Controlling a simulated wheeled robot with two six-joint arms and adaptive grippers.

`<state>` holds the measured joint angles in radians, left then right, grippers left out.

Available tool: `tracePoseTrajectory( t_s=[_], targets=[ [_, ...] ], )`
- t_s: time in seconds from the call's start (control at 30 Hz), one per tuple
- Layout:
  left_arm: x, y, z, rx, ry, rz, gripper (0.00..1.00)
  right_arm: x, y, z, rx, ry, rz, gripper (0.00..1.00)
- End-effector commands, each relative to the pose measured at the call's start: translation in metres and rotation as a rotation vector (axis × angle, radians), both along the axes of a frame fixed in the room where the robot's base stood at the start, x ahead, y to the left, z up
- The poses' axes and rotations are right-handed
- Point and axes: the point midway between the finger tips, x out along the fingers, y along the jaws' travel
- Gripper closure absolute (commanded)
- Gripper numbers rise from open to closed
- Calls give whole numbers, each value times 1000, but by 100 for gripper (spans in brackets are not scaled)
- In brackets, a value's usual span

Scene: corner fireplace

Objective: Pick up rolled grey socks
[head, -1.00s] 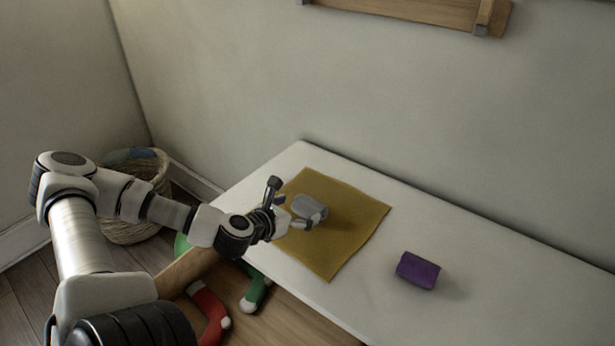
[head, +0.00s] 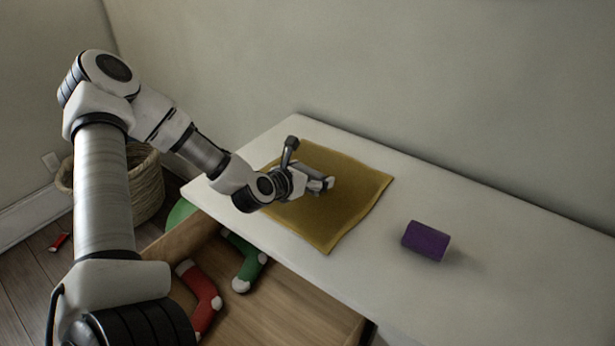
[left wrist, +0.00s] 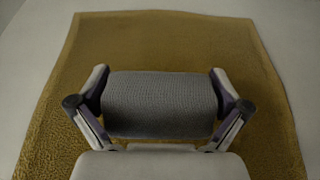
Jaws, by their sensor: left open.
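The rolled grey socks (left wrist: 160,106) lie on a mustard-yellow cloth, between the two fingers of my left gripper (left wrist: 158,82) in the left wrist view. The fingers are open, one at each end of the roll; I cannot tell whether they touch it. In the head view my left gripper (head: 324,183) is over the cloth (head: 345,215) and mostly hides the socks. My right gripper is not in view.
A purple roll (head: 426,241) lies on the white top (head: 490,260) to the right. Below the front edge, an open wooden drawer (head: 265,305) holds a red stocking (head: 203,298) and a green stocking (head: 245,262). A woven basket (head: 147,187) stands on the floor behind my arm.

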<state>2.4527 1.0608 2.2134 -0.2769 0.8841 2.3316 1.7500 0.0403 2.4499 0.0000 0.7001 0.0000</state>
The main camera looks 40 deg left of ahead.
Motion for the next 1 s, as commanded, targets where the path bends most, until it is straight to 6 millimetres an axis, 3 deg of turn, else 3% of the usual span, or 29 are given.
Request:
tracePoseTrajectory(
  t_s=[0.07,0.17,0.2,0.57,0.87,1.0],
  targets=[
    [0,0,0,0,0,0,4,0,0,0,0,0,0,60],
    [0,0,0,0,0,0,39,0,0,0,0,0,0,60],
    [0,0,0,0,0,0,42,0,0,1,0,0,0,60],
    [0,0,3,0,0,1,43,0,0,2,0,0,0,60],
    [0,0,40,-3,-5,2,44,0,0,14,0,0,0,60],
    [-25,-16,41,-8,0,0,44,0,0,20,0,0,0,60]
  ],
)
